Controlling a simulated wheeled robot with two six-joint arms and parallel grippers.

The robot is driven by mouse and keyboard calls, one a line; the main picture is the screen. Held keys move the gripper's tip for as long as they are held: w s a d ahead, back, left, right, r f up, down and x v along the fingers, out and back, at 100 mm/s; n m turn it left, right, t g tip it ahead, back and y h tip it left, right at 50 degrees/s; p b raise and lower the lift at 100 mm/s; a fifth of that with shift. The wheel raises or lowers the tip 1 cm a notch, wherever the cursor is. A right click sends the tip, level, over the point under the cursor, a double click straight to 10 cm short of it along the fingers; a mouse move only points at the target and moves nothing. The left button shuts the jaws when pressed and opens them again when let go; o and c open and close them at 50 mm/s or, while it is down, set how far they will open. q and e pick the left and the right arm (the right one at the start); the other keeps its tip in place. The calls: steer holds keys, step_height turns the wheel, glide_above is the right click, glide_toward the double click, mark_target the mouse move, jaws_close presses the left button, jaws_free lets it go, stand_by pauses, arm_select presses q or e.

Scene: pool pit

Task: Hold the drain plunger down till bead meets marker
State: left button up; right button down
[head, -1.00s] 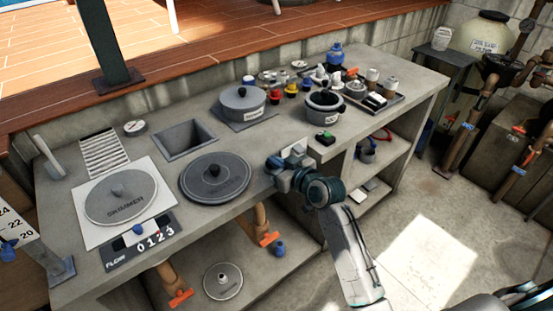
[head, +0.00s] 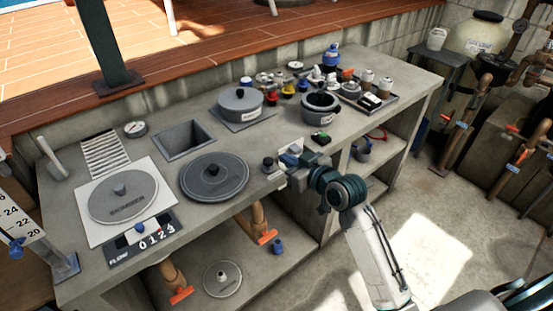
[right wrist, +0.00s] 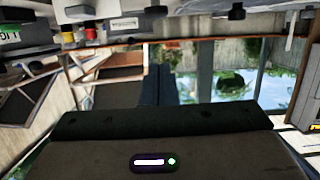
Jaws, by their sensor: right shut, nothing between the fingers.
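A short dark grey knob (head: 268,164), which looks like the drain plunger, stands at the counter's front edge. My right gripper (head: 285,171) is shut and empty, just to the right of this knob. Whether they touch is unclear. A white scale board (head: 14,213) with numbers stands at the far left, partly cut off by the picture edge. A blue piece (head: 17,246), perhaps the marker, sits on its lower part. I cannot make out a separate bead. My left gripper is not in view.
The grey counter (head: 215,130) holds a large dark round lid (head: 215,177), a square opening, a skimmer lid (head: 123,196) and a flow counter (head: 142,237). A grey pot (head: 321,106) and a small green-topped box (head: 321,138) stand beyond my right gripper. Open floor lies to the right.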

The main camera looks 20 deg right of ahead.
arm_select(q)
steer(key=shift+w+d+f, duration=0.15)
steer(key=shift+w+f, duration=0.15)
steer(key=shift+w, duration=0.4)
arm_select(e)
steer(key=shift+v, duration=1.65)
